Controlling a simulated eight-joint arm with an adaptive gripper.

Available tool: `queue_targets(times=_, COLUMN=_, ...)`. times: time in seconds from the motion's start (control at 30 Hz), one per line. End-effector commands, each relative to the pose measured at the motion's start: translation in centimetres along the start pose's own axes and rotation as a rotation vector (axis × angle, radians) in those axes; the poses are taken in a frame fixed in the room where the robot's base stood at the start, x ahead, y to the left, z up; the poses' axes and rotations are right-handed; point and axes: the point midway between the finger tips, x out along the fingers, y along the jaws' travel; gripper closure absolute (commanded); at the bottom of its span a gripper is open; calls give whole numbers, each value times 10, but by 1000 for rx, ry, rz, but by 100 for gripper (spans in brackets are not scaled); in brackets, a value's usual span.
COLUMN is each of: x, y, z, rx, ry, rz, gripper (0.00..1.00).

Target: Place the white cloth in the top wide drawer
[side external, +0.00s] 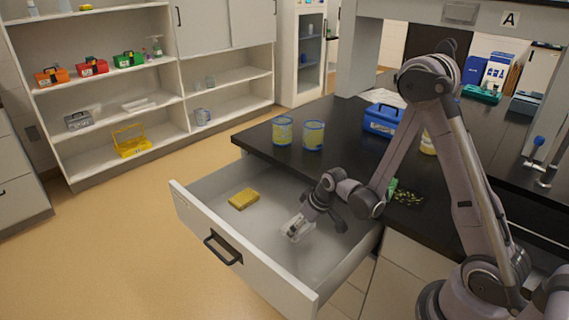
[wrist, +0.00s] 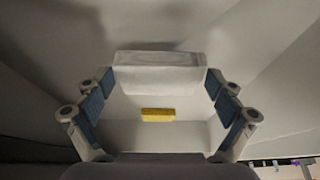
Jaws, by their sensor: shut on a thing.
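The white cloth (side external: 296,229) is a small pale folded block at the tip of my gripper (side external: 307,217) in the side view. My gripper points down into the open wide drawer (side external: 252,262), over its right half, and is shut on the cloth. In the wrist view the cloth (wrist: 160,72) spans between the two blue-padded fingers of my gripper (wrist: 160,88). The cloth is inside the drawer walls; I cannot tell whether it touches the drawer floor.
A yellow sponge (side external: 243,198) lies on the drawer floor to the left; it also shows in the wrist view (wrist: 158,114). Two blue-rimmed yellow beakers (side external: 282,131) (side external: 313,135) and a blue toolbox (side external: 382,120) stand on the black counter (side external: 345,165). The drawer floor between sponge and gripper is free.

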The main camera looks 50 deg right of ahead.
Motion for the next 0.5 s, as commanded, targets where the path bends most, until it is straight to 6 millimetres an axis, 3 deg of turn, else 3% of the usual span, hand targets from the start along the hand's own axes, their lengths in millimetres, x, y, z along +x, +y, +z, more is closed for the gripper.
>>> queue_targets(times=0.1, x=0, y=0, z=0, rx=0, ry=0, rz=0, gripper=28)
queue_targets(times=0.13, x=0, y=0, z=0, rx=0, ry=0, rz=0, gripper=1)
queue_targets(times=0.5, x=-1, y=0, z=0, rx=0, ry=0, rz=0, gripper=0)
